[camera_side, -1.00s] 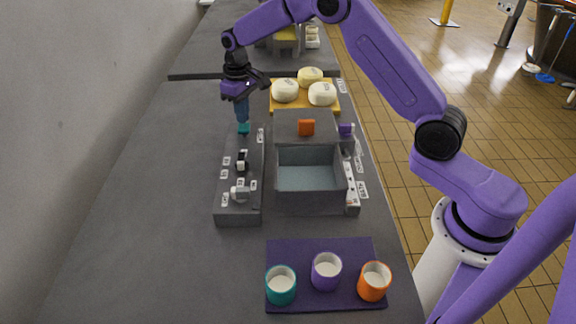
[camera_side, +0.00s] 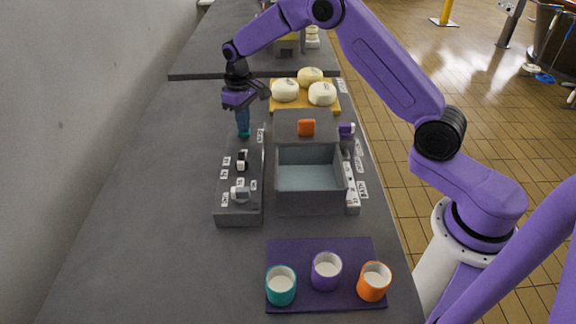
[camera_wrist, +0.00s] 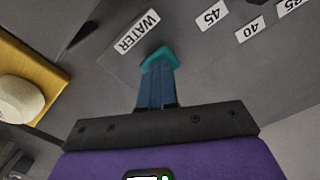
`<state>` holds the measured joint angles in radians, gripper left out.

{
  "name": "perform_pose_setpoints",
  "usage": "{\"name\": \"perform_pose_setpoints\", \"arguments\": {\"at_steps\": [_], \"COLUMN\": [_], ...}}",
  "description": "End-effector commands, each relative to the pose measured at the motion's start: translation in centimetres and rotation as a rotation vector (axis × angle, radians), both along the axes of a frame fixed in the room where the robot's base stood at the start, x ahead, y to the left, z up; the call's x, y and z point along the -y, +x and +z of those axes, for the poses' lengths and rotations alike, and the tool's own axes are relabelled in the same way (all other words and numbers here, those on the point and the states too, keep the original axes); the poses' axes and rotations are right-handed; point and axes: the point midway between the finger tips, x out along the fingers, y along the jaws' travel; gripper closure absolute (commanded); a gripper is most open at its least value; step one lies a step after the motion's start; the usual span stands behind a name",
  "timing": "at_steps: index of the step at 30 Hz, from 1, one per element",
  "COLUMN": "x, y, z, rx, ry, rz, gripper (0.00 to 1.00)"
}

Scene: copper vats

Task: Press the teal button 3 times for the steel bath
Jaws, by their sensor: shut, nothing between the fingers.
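The grey control panel (camera_side: 228,208) lies left of the steel bath (camera_side: 310,200), an open grey box with a pale blue-grey inside. The teal button (camera_wrist: 155,55) is at the panel's far end, beside a label reading WATER (camera_wrist: 138,31). My gripper (camera_side: 243,133) is shut and empty, pointing straight down with its blue fingers over the button. In the wrist view the fingertips meet the button and cover most of it; only its teal edge shows. I cannot tell how far the button is pushed in.
A black-and-white knob (camera_side: 242,160) and a grey knob (camera_side: 239,193) sit nearer on the panel. White cheeses on a yellow board (camera_side: 275,104) stand behind the bath. A purple mat (camera_side: 320,250) with three cups lies in front. The counter at left is clear.

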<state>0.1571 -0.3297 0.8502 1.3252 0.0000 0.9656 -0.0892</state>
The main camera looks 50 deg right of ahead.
Motion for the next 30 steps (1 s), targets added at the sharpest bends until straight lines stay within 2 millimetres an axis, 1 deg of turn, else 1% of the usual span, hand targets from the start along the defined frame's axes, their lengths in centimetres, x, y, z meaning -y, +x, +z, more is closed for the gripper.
{"name": "perform_pose_setpoints", "arguments": {"at_steps": [5,14,30], "x": [0.0,0.0,0.0], "y": [-0.1,0.0,0.0], "z": [-0.6,-0.5,2.1], "rx": [-0.002,-0.002,-0.001], "ry": [-0.001,-0.001,0.0], "rz": [0.0,0.0,0.0], "gripper": [1.0,1.0,1.0]}}
